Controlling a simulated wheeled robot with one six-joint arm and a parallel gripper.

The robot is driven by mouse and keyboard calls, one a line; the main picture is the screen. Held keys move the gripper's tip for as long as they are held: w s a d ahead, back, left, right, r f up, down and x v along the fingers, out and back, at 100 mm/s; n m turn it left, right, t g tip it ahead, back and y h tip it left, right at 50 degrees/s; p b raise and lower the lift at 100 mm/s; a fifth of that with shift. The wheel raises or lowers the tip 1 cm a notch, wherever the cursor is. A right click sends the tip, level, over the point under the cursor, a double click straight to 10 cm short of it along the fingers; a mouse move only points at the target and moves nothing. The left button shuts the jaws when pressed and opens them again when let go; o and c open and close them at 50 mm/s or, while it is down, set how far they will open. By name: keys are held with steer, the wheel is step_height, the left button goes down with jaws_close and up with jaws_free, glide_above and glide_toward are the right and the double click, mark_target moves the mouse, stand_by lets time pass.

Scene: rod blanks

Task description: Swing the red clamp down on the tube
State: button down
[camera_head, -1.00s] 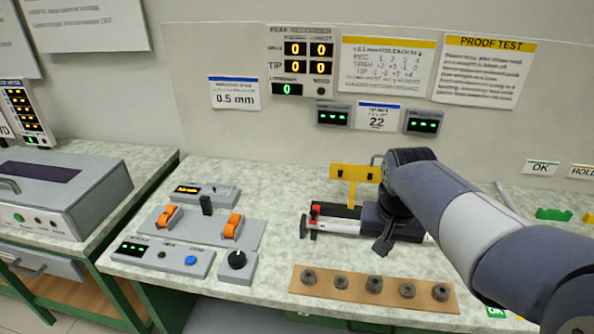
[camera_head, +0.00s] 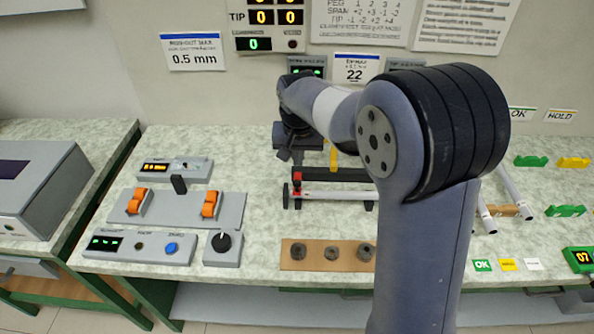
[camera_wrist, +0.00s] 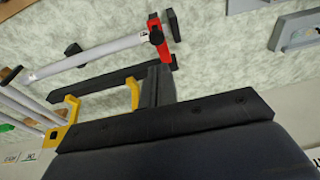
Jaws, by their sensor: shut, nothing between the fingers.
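The white tube (camera_head: 345,194) lies level across a dark stand on the bench. The red clamp (camera_head: 297,183) is at its left end; in the wrist view the red clamp (camera_wrist: 157,37) meets the tube's (camera_wrist: 90,57) end, and I cannot tell whether it presses on it. My gripper (camera_head: 284,154) is behind and above the clamp, apart from it. My arm hides the tube's right end in the head view.
A wooden strip (camera_head: 296,262) with grey knobs lies in front of the stand. A grey switch panel (camera_head: 172,208) is on the left; loose tubes (camera_head: 511,188) are on the right.

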mark_target(297, 183)
steer(key=f, duration=0.5)
steer(key=shift+s, duration=0.35)
steer(key=shift+s+a+f+t+b, duration=0.1)
steer(key=shift+s+f+t+b, duration=0.35)
steer(key=shift+b, duration=0.6)
steer(key=s+f+t+b, duration=0.1)
steer(key=b, duration=0.3)
steer(key=shift+f, duration=0.15)
steer(key=shift+s+f+t+b, duration=0.3)
steer(key=shift+s+b, duration=0.25)
steer(key=shift+b, duration=0.35)
